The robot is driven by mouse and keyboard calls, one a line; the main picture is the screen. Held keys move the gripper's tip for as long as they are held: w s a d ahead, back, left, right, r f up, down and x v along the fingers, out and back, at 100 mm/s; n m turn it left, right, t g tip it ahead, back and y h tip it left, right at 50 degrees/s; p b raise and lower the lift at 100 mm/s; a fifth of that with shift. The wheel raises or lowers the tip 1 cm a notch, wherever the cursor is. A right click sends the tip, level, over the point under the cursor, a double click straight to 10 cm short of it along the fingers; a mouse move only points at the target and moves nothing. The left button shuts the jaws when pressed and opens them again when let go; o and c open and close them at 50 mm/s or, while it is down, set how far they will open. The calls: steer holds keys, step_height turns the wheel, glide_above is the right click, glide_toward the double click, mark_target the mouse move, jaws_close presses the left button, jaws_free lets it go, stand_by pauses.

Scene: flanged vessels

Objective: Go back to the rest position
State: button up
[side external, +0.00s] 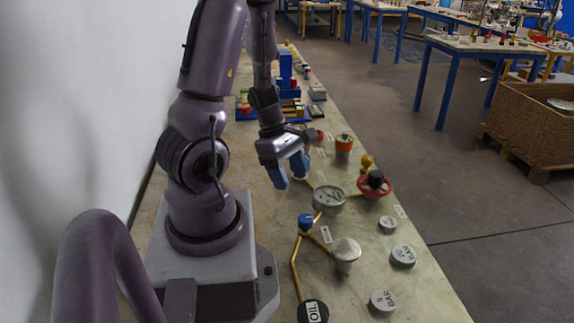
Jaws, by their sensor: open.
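My gripper (289,170) has blue fingertips and hangs over the middle of the long bench, left of the round gauge. Its fingers are apart and nothing shows between them. The gauge (329,197) has a pale round face and lies just right of and below the fingertips. A red handwheel with a dark knob (374,183) is further right. A vessel with an orange-red top (344,146) stands behind the gauge. A blue-capped fitting (305,223) on brass pipes and a silver domed vessel (345,252) are nearer the camera.
Loose grey discs (403,255) with labels lie along the bench's right edge. A black disc marked OIL (312,311) is at the front. Blue racks with blocks (285,95) stand at the far end. A white wall is on the left; open floor is on the right.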

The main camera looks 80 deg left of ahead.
steer(key=shift+v, duration=0.85)
steer(key=w+d+r+m+t+y, duration=0.1)
steer(key=w+d+r+m, duration=0.1)
steer(key=d+r+m, duration=0.6)
steer(key=w+d+r+m+t+y, duration=0.1)
steer(key=d+r+m, duration=0.8)
steer(key=m, duration=1)
step_height(320, 180, up, 3)
steer(key=shift+w+r+y, duration=0.15)
steer(key=shift+w+y, duration=0.3)
steer(key=shift+y, duration=0.05)
steer(key=shift+d, duration=0.1)
